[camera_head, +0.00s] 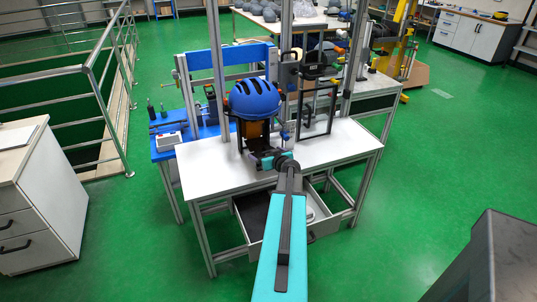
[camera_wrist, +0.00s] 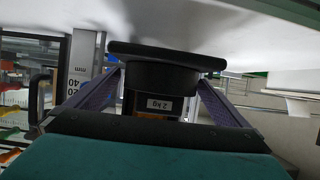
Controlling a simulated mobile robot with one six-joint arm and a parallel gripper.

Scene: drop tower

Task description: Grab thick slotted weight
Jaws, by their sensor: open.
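In the wrist view my gripper (camera_wrist: 160,76) has its two dark, patterned fingers apart, one on each side of a dark round piece (camera_wrist: 165,73) with a wide black flange. A brown part behind it bears a label (camera_wrist: 159,104) reading "2 kg". I cannot tell whether this is the thick slotted weight or whether the fingers touch it. In the head view my gripper (camera_head: 264,158) is at the middle of the white table, just in front of a dark stand. A blue helmet (camera_head: 254,97) sits on top, with a brown-orange part (camera_head: 256,130) below it. My arm hides part of the table front.
The white table (camera_head: 330,145) has free room to the right and left of the stand. Metal uprights (camera_head: 217,60) rise behind it. An open drawer (camera_head: 252,212) is below the front edge. A blue bench (camera_head: 166,148) stands at the left back.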

